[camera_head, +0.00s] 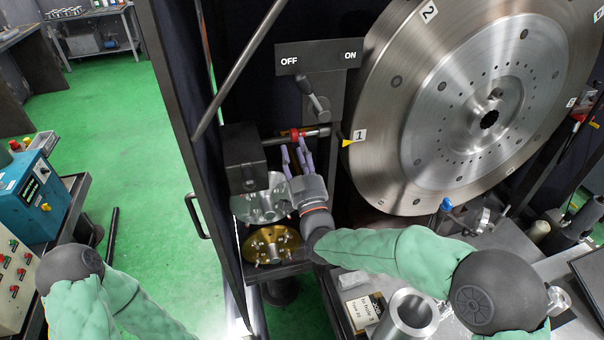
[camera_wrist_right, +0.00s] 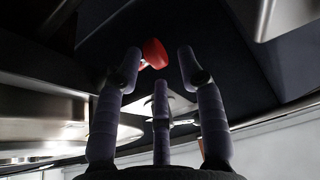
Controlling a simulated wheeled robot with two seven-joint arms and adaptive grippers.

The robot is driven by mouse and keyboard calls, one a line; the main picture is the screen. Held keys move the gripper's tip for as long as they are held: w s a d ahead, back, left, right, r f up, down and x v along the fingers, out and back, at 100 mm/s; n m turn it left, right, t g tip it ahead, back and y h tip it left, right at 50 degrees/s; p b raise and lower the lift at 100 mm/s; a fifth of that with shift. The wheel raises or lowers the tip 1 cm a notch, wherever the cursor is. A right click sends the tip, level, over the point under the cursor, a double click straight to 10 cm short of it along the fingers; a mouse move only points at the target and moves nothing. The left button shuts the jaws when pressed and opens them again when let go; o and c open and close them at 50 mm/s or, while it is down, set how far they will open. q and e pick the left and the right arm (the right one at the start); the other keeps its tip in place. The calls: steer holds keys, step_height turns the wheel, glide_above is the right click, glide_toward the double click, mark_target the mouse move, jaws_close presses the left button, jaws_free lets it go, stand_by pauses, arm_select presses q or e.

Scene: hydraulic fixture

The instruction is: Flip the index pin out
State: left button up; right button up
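The index pin is a metal rod (camera_head: 316,133) with a red collar (camera_head: 294,135), lying roughly level between a black block and the large wheel's left edge. In the right wrist view its red end (camera_wrist_right: 155,54) shows between the fingertips, closer to the left finger. My right gripper (camera_head: 294,147) is just below the red collar, its purple fingers pointing up. The fingers are spread in the right wrist view (camera_wrist_right: 160,58) and hold nothing; whether one touches the red end I cannot tell. My left gripper is out of view; only the left arm shows, at lower left.
A large steel wheel (camera_head: 418,125) with number labels fills the right; a yellow pointer (camera_head: 347,143) is at label 1. Above the pin are an OFF/ON plate (camera_head: 318,57) and lever (camera_head: 318,103). A black block (camera_head: 243,157) and brass disc (camera_head: 272,245) stand left of my right gripper.

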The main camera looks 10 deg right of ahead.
steer(key=v, duration=1)
steer(key=shift+s, duration=0.35)
steer(key=shift+a+f, duration=0.1)
steer(key=shift+f, duration=0.05)
